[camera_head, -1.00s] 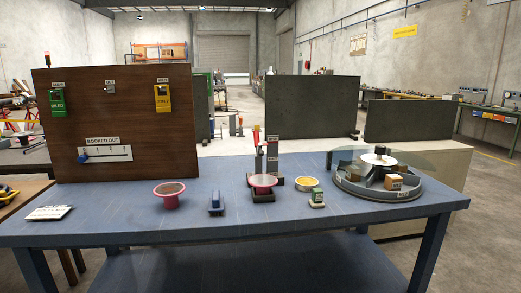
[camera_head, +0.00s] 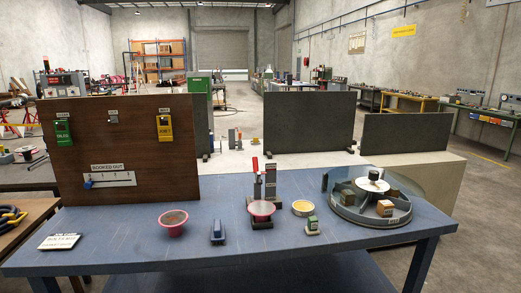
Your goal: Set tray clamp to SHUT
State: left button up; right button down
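A clamp with a red upright handle (camera_head: 255,164) stands near the middle of the blue table. It rises beside a grey upright post (camera_head: 270,180) with small labels too small to read. At its foot a pink-rimmed flanged dish or spool (camera_head: 262,209) sits on a dark base (camera_head: 261,224). Whether the clamp's jaw presses on anything is too small to tell. Neither of my grippers is in view.
On the blue table (camera_head: 130,238) are another pink bowl-like piece (camera_head: 173,222), a blue block (camera_head: 218,232), a yellow-rimmed dish (camera_head: 302,208), a green-topped block (camera_head: 312,225) and a round divided tray (camera_head: 369,210). A brown board (camera_head: 120,140) stands at the back left.

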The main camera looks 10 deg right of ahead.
aim_at(259, 181)
jog(key=u, duration=0.5)
jog(key=i+l+u, duration=0.35)
jog(key=l, duration=0.4)
jog(key=l+u, duration=0.4)
jog(key=l, duration=0.35)
jog(key=l+u, duration=0.35)
jog(key=l, duration=0.45)
jog(key=i+l, duration=0.1)
jog(key=l, duration=0.65)
